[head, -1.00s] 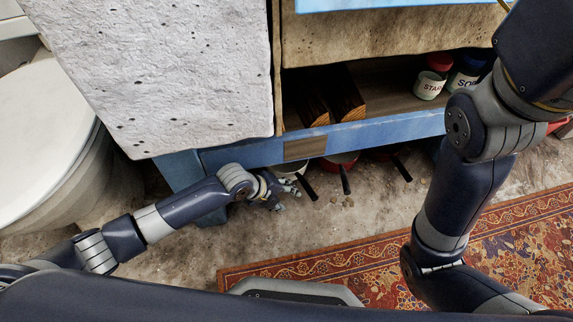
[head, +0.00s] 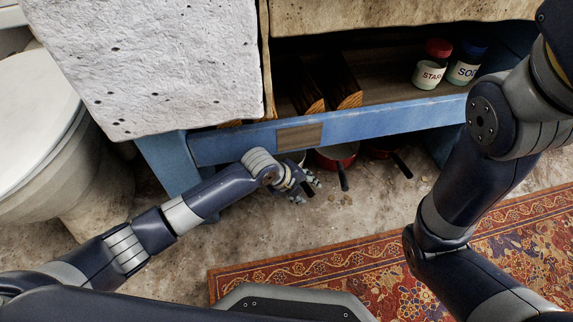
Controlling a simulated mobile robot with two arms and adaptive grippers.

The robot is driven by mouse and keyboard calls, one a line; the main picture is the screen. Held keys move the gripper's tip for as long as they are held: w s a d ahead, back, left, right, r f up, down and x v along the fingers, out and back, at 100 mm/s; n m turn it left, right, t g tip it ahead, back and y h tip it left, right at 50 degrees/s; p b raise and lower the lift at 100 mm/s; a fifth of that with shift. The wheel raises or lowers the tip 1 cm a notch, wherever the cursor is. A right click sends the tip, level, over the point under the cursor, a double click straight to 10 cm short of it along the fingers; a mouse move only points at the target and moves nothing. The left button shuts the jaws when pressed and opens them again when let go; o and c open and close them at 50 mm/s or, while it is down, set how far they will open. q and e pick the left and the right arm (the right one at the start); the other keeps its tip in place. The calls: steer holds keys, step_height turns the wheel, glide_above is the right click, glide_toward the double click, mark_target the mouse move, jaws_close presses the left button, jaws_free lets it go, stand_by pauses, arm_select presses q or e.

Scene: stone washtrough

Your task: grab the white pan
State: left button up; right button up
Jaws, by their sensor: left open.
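The white pan (head: 296,157) sits on the floor under the blue shelf frame. Only a small pale part of it shows, between the shelf's lower rail and my left gripper. Its dark handle (head: 308,188) points toward me, mostly covered by the fingers. My left gripper (head: 308,184) is open at the handle, with fingers close around or over it; I cannot tell whether they touch it. My right arm comes in from the right, and its gripper is out of view.
Red pans (head: 337,156) with dark handles stand right of the white pan under the blue rail (head: 370,121). The shelf holds wooden blocks and jars (head: 430,66). A toilet (head: 40,130) is at left; a patterned rug (head: 380,260) lies in front.

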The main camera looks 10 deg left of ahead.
arm_select(q)
steer(key=shift+s, duration=0.15)
jaws_close()
steer(key=shift+r, duration=0.1)
